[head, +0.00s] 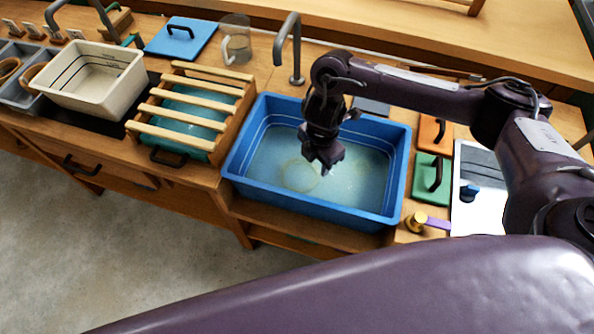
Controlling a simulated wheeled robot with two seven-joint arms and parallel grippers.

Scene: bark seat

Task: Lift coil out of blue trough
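The blue trough (310,210) is set in the wooden bench at the centre of the head view, with pale, water-like contents. The coil (283,178) shows as a faint, thin, pale ring inside it, left of the middle. My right gripper (326,168) points down into the trough, over or beside the ring's right edge. Its fingers are dark and small, so I cannot tell whether they are open or touch the coil. My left gripper is not in view.
A slatted wooden rack (185,112) stands left of the trough, with a cream tub (95,80) beyond it. A grey tap (290,45) rises behind the trough. A brass valve (416,221) and green lid (431,178) are at right.

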